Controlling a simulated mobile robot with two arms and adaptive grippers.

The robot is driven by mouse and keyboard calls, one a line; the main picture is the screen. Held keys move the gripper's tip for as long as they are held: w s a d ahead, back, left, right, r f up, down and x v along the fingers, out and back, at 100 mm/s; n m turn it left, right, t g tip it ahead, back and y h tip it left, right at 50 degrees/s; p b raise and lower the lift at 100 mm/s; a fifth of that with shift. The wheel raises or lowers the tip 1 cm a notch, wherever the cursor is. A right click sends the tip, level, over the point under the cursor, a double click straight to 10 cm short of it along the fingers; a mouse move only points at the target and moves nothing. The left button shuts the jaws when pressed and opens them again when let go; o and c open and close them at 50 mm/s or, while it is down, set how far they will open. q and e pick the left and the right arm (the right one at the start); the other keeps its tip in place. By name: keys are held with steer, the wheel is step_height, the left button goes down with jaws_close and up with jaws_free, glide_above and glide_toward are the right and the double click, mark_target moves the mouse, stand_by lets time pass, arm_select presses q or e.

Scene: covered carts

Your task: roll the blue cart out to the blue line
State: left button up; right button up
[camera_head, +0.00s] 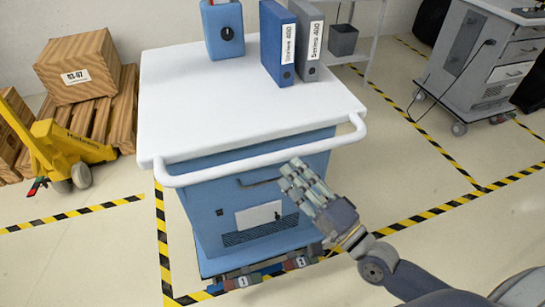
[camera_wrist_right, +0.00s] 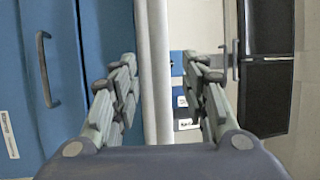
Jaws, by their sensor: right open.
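The blue cart (camera_head: 205,205) stands in the middle of the head view, with a white top (camera_head: 185,95) and a white push bar (camera_head: 240,165) along its near side. Its blue front has a dark handle and a white label. My right gripper (camera_head: 292,176) is open, with its fingertips close to the push bar. In the right wrist view the bar (camera_wrist_right: 157,70) runs between the two open fingers (camera_wrist_right: 160,85) and appears untouched; its depth relative to the fingertips is unclear. My left gripper is out of view. No blue line is clearly visible on the floor.
A blue canister (camera_head: 223,32) and two binders, blue (camera_head: 277,45) and grey (camera_head: 307,45), stand on the cart top. A yellow pallet jack (camera_head: 75,145) and a crate (camera_head: 78,68) are at left, a grey cart (camera_head: 475,60) at right. Yellow-black tape (camera_head: 440,208) marks the floor.

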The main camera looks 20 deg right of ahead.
mark_target(274, 158)
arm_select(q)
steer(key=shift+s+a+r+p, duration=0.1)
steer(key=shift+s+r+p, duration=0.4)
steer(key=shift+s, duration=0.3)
arm_select(e)
steer(key=x, duration=0.7)
steer(key=shift+s, duration=0.1)
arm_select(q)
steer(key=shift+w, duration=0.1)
arm_select(e)
jaws_close()
